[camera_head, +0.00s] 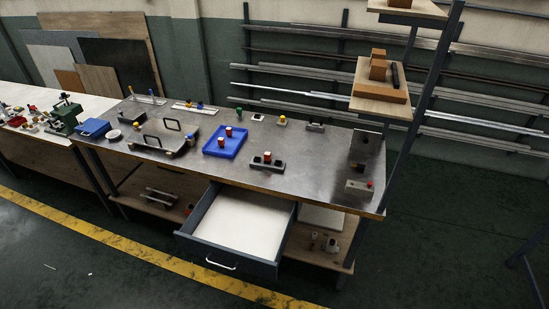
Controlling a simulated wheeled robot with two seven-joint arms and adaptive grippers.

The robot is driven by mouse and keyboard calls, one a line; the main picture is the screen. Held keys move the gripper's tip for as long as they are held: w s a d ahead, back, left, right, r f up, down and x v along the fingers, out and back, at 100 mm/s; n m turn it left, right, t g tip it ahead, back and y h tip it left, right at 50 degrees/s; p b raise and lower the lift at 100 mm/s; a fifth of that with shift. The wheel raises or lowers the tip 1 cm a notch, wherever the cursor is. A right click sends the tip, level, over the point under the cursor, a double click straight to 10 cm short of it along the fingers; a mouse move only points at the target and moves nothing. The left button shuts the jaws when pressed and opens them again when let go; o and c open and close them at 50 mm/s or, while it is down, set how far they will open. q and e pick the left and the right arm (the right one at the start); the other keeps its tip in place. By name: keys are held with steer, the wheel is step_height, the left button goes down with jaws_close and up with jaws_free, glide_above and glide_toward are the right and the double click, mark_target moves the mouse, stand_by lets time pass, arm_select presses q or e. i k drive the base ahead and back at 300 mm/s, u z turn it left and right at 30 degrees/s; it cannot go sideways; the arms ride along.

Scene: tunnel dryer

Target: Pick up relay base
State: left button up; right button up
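No object can be told for certain as the relay base at this size. Neither of my grippers shows in the view.
An open, empty-looking drawer (241,219) juts out from the bench front. A flat plate with handles (164,140) lies left of the blue tray. A post (423,100) with wooden shelves (379,104) rises at the right. A green machine (66,116) stands on the left table.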

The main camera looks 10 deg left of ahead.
mark_target(276, 166)
steer(key=u, duration=0.35)
steer(key=i, duration=0.6)
steer(key=u, duration=0.55)
